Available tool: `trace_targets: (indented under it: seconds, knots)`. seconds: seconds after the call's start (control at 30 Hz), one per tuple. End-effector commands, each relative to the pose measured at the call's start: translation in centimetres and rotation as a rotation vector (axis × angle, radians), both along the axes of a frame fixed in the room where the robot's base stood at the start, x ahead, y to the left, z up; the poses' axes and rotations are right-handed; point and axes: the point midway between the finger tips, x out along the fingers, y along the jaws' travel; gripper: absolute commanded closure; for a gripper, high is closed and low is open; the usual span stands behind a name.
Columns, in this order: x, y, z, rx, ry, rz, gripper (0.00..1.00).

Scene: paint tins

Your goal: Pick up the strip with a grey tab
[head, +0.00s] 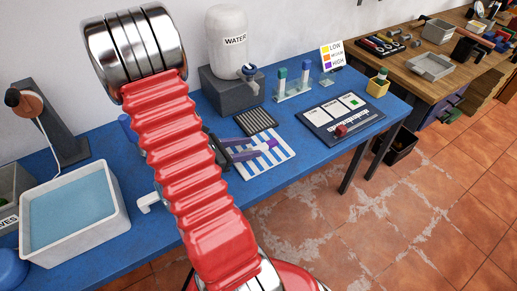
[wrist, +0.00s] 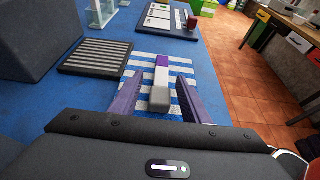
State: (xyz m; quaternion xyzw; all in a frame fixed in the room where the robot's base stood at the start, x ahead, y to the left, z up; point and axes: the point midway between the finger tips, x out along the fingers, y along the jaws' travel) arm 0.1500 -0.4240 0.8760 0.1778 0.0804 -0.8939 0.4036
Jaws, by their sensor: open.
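The strip with a grey tab (wrist: 159,98) lies on a blue-and-white striped cloth (wrist: 143,128). In the wrist view its grey end is nearest me, its middle is white and its far end is purple. In the head view its purple end (head: 272,143) shows just past the fingers. My gripper (wrist: 158,80) is open, with one purple finger on each side of the strip and gaps visible between. In the head view my gripper (head: 260,146) is low over the striped cloth (head: 283,161); my red arm hides part of the area.
A dark ribbed mat (head: 256,121) lies behind the cloth. A dark board (head: 340,118) lies to its right. A grey block (head: 230,92) carries a white water container (head: 232,40). A tube rack (head: 292,90) stands behind. A basin (head: 74,212) is at the left.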

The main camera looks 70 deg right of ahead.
Motion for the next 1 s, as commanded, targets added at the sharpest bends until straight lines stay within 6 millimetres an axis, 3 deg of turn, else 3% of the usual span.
trace_targets:
  seconds: [0.6,1.0]
  knots:
    - [-3.4,-3.3,-1.5,0.001,0.001,-0.001,0.58]
    - [-3.5,-3.5,-1.6,0.000,0.000,0.001,0.58]
